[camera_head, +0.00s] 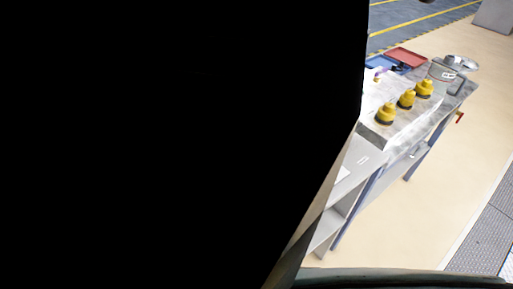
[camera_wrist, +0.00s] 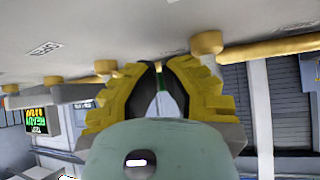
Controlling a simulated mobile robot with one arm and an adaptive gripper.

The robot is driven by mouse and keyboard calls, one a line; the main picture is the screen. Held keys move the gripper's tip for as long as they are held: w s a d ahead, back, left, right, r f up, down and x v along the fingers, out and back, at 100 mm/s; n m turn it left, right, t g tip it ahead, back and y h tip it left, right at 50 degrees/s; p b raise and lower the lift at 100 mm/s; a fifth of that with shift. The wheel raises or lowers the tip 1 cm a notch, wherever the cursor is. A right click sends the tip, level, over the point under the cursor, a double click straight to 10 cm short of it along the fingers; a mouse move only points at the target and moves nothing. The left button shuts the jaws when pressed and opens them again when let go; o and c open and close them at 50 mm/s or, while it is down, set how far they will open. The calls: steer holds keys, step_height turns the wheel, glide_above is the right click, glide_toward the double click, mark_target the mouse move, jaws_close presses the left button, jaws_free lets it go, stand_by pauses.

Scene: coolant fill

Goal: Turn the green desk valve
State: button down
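My gripper (camera_wrist: 158,68) shows in the wrist view, with two chunky yellow fingers that slant inward and come close together at the tips. A narrow dark green strip (camera_wrist: 158,79) stands between the fingertips, and they appear to close on it. It looks like part of the green desk valve; the rest of the valve is hidden behind the fingers. In the head view a large black shape covers the left and middle, and neither my gripper nor the green valve shows there.
The head view shows a desk (camera_head: 403,138) with several yellow knobs (camera_head: 406,99), a red tray (camera_head: 406,57), a metal pot (camera_head: 443,73) and a red handle (camera_head: 459,118) at its edge. Open floor (camera_head: 430,205) lies right. The wrist view shows a yellow pipe (camera_wrist: 270,49) and a screen (camera_wrist: 40,120).

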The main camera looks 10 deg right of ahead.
steer(key=shift+w+d+f+n+g+y+b, duration=0.25)
steer(key=shift+n+y+b, duration=0.35)
steer(key=shift+b, duration=1.95)
steer(key=shift+w+d+f+n+g+y+b, duration=0.15)
steer(key=shift+w+n+y+b, duration=0.45)
steer(key=shift+b, duration=1.95)
steer(key=shift+s+a+r+n+b, duration=0.2)
steer(key=shift+r+n+b, duration=0.1)
steer(key=shift+n+b, duration=0.35)
steer(key=shift+r, duration=0.1)
